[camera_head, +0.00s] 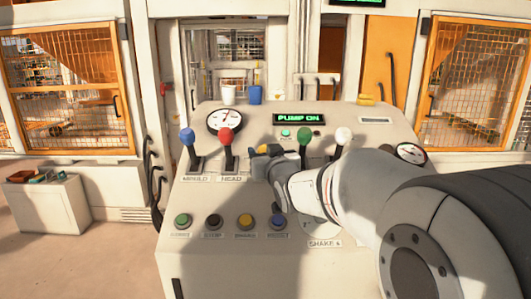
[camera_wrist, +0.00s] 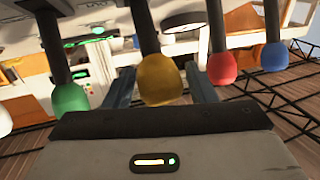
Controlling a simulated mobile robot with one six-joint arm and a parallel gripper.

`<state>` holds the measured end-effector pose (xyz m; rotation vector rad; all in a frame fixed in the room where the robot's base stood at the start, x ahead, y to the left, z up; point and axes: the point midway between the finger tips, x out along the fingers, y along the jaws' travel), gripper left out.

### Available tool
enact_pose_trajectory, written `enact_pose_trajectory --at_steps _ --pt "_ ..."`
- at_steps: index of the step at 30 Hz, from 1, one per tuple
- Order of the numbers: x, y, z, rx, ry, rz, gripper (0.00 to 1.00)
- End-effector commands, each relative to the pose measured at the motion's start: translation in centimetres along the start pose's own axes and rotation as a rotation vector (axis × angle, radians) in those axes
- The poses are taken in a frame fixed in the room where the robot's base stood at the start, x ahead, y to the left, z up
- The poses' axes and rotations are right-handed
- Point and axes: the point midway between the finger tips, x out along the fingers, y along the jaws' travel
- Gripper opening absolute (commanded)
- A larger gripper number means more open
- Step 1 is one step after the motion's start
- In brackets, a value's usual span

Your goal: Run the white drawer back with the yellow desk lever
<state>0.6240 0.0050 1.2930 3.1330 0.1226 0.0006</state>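The yellow desk lever's knob (camera_head: 263,149) shows on the sloping desk between the red and green levers, partly covered by my gripper (camera_head: 268,157). In the wrist view, which looks upside down, the yellow knob (camera_wrist: 162,80) sits between the two spread fingers of my gripper (camera_wrist: 160,88). Gaps show on both sides of the knob, so the gripper looks open around it. The lever's foot and label are hidden by my arm in the head view. I cannot pick out the white drawer for sure in either view.
A blue lever (camera_head: 187,137) and a red lever (camera_head: 226,136) stand left of the yellow one. A green lever (camera_head: 304,136) and a white lever (camera_head: 342,135) stand right. Several push buttons line the desk's front. A display (camera_head: 299,119) reads "PUMP ON".

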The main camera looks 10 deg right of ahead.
Motion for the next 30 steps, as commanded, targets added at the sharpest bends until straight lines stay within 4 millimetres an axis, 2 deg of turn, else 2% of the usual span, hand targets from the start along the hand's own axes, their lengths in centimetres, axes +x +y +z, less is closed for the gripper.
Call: enact_pose_trajectory --at_steps 2,18,23,30 --pt "0.0 0.0 0.0 0.0 0.0 0.0 0.44" --pt "0.0 0.1 0.0 0.0 0.0 0.001 0.0" --pt "0.1 0.1 -0.2 0.002 -0.007 0.001 0.0" --pt "1.1 0.4 -1.7 0.026 -0.091 -0.001 0.0"
